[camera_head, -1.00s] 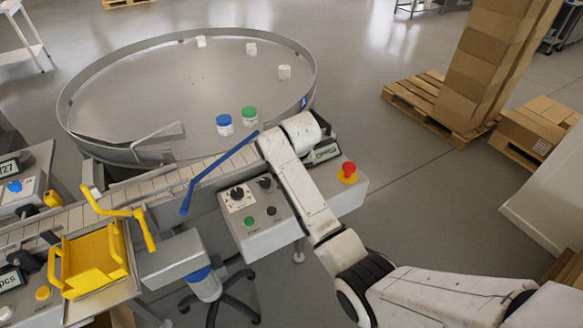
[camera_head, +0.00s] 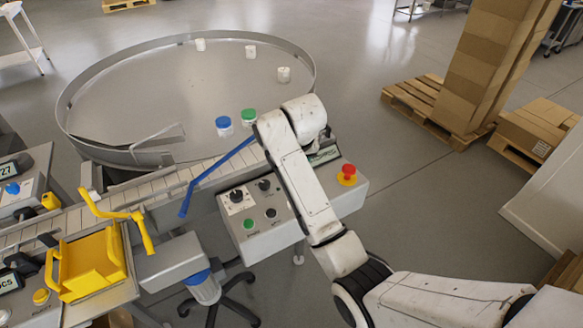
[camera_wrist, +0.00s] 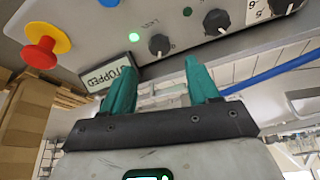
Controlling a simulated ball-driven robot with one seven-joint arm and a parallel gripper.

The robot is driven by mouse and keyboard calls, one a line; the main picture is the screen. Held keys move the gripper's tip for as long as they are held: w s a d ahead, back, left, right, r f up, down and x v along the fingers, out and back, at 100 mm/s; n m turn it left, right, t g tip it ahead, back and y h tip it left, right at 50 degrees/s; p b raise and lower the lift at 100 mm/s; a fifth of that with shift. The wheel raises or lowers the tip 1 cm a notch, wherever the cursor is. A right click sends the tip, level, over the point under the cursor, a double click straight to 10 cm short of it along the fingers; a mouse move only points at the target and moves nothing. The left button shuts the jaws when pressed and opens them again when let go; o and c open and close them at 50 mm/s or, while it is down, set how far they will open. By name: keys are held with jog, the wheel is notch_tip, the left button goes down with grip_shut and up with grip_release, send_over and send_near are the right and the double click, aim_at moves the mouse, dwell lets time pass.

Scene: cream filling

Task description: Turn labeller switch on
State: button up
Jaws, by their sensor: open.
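The grey control box (camera_head: 290,233) carries black rotary knobs, one on a white label plate (camera_head: 236,208). Which knob is the labeller switch cannot be read for sure. In the wrist view one knob (camera_wrist: 159,44) has small, partly legible text beside it, and another knob (camera_wrist: 216,22) sits to its right. A small display (camera_wrist: 110,80) reads "STOPPED". My gripper (camera_wrist: 160,82) has two teal fingers, spread apart with nothing between them. Its tips point at the panel's edge, apart from the knobs. In the head view my arm hides the fingers.
A red stop button (camera_head: 347,171) on a yellow base sits at the box's right end. A blue lever bar (camera_head: 215,172) crosses the conveyor left of my arm. The round table (camera_head: 180,85) holds several jars. A yellow tray (camera_head: 92,268) stands lower left.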

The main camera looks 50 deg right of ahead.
jog(key=shift+v, duration=2.05)
jog(key=shift+f, duration=0.1)
jog(key=shift+n+g+y, duration=0.3)
jog(key=shift+n+y, duration=0.1)
jog(key=shift+n, duration=0.2)
jog(key=s+a+f, duration=0.1)
jog(key=f, duration=0.1)
jog(key=s+a+f, duration=0.3)
jog(key=s+f, duration=0.1)
jog(key=shift+a+f, duration=0.15)
jog(key=shift+a, duration=0.1)
jog(key=s+a+f+n+g, duration=0.1)
jog(key=s+a+f, duration=0.4)
jog(key=s, duration=0.8)
jog(key=s+a+f+n+g+y, duration=0.1)
jog(key=s+a+f+n, duration=0.2)
jog(key=s, duration=0.9)
notch_tip(320, 180, down, 2)
jog(key=shift+s+a+f+n, duration=0.2)
jog(key=shift+s+a+n, duration=0.15)
jog(key=shift+a, duration=0.9)
